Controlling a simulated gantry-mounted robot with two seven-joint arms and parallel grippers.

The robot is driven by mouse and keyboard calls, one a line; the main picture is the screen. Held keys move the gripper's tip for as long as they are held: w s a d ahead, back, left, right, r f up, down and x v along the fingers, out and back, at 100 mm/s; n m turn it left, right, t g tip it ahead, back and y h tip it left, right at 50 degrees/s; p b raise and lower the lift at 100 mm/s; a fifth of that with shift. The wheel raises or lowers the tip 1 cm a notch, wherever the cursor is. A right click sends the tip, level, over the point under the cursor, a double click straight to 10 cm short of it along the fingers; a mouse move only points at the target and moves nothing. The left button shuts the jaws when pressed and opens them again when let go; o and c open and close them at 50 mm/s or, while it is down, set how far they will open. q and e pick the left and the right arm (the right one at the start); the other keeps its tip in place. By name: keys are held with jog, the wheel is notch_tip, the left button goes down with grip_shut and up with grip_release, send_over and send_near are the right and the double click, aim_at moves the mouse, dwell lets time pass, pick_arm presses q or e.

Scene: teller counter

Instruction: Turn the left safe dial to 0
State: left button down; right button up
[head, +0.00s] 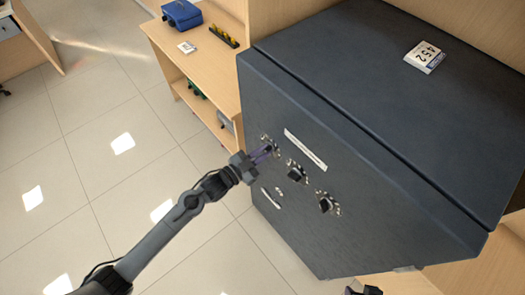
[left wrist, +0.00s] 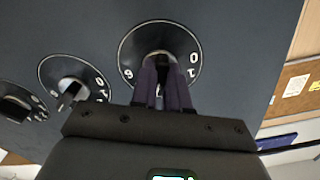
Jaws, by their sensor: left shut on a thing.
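The dark safe (head: 385,215) has a row of three dials on its front. The left safe dial (head: 272,140) is the one at the upper left, with my left gripper (head: 264,154) at it. In the left wrist view this dial (left wrist: 135,45) is a black disc with a white ring and digits. A 0 shows on its right side. The left gripper's purple fingers (left wrist: 161,85) are shut on its knob and hide much of the centre. A small dark part of my right arm shows at the bottom edge of the head view; its jaws cannot be made out.
The middle dial (head: 297,171) and right dial (head: 327,203) sit close by on the safe's front. A white label (head: 305,150) is above them. A 452 sign (head: 425,56) lies on the safe. A wooden shelf unit (head: 200,60) stands behind at left.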

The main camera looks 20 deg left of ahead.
pick_arm(q)
jog(key=n+p, duration=0.3)
jog(key=n, duration=0.2)
jog(key=shift+r+p, duration=0.15)
jog(key=shift+p, duration=0.15)
jog(key=n+p, duration=0.3)
jog(key=n, duration=0.3)
jog(key=shift+p, duration=0.4)
jog(key=n+p, duration=0.2)
jog(key=n, duration=0.1)
jog(key=shift+n, duration=0.4)
jog(key=n+p, duration=0.1)
jog(key=n, duration=0.2)
jog(key=shift+n+p, duration=0.35)
jog(key=shift+n, duration=0.05)
jog(key=n+p, duration=0.1)
jog(key=n, duration=0.2)
jog(key=shift+n+p, duration=0.4)
jog(key=shift+n, duration=0.4)
jog(key=c, duration=1.1)
grip_release()
